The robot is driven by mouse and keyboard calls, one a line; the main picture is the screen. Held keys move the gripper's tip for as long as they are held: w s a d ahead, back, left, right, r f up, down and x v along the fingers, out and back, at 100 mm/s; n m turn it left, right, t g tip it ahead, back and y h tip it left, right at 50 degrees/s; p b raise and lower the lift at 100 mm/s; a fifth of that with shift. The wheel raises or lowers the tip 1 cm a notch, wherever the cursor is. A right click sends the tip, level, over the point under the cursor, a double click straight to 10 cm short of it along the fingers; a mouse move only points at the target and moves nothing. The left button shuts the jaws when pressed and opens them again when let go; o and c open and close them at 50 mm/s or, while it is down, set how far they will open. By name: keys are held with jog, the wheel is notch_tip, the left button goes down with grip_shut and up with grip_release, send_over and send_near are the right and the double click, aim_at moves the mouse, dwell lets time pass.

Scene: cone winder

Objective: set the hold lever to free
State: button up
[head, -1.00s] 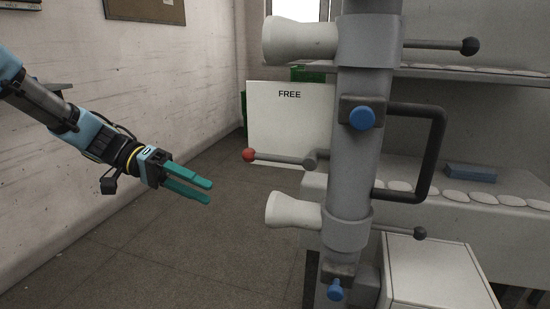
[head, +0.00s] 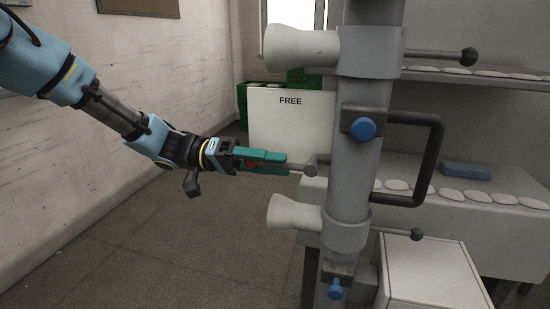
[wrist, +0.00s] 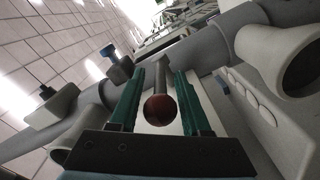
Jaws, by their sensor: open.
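The hold lever (head: 299,168) is a short grey rod with a red ball end, sticking out to the left from the grey column, roughly level. My gripper (head: 287,163) is open, with its teal fingers on either side of the ball end. In the wrist view the red ball (wrist: 160,108) lies between the two fingers of my gripper (wrist: 161,75), with a gap visible on each side. In the head view the ball is mostly hidden by the fingers. A white panel marked FREE (head: 290,118) stands behind the lever.
White cones (head: 296,47) stick out left above and below (head: 292,213) the lever. The grey column (head: 352,180) carries blue knobs (head: 363,129) and a dark loop handle (head: 436,155) on its right. The floor at left is clear.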

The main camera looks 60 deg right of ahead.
jog(key=shift+s+d, duration=0.1)
jog(key=shift+s, duration=0.2)
grip_shut()
dwell(1.3)
